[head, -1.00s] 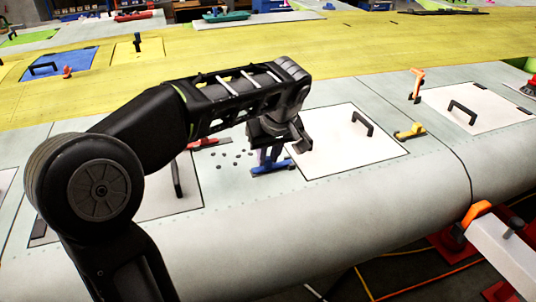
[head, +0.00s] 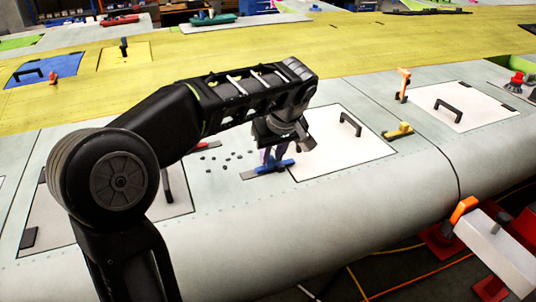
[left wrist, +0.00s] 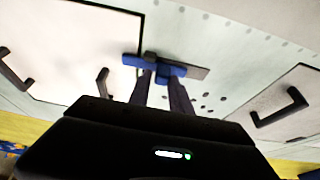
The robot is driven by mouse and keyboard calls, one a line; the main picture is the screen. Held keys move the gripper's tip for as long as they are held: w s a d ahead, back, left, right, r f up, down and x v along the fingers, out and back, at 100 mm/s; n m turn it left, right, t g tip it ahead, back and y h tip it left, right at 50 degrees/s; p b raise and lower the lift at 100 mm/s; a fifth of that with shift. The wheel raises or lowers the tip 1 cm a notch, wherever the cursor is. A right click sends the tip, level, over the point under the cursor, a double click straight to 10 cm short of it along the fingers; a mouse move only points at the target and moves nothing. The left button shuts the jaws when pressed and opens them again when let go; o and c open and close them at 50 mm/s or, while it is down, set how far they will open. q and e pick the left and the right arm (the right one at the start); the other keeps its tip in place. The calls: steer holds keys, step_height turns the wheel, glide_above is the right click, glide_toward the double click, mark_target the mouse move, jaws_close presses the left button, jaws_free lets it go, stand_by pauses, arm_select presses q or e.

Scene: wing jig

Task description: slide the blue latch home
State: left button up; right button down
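The blue latch (head: 277,166) sits on the grey-green wing skin at the near left corner of a white panel (head: 345,148). A grey strip shows at its left end. In the left wrist view the blue latch (left wrist: 133,61) reaches over the dark edge of the white panel, and the grey strip sticks out on the other side. My left gripper (head: 274,153) points down onto the latch. In the left wrist view its two fingers (left wrist: 161,82) stand a little apart, with the latch's raised blue part between their tips. My right gripper is not in view.
A yellow latch (head: 398,131) and an orange clamp (head: 403,85) stand right of the panel. A black handle (head: 350,124) rises from the panel. Several holes dot the skin beside the latch. A red latch (head: 207,145) lies behind my left arm.

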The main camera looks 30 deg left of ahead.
arm_select(q)
steer(key=o, duration=0.4)
steer(key=shift+w+d, duration=0.1)
steer(key=shift+w, duration=0.05)
steer(key=shift+d+r, duration=0.15)
steer(key=shift+r, duration=0.4)
steer(key=p+v, duration=0.1)
steer(key=v, duration=0.5)
steer(key=shift+s+r, duration=0.25)
steer(key=shift+r, duration=0.1)
steer(key=shift+d, duration=0.1)
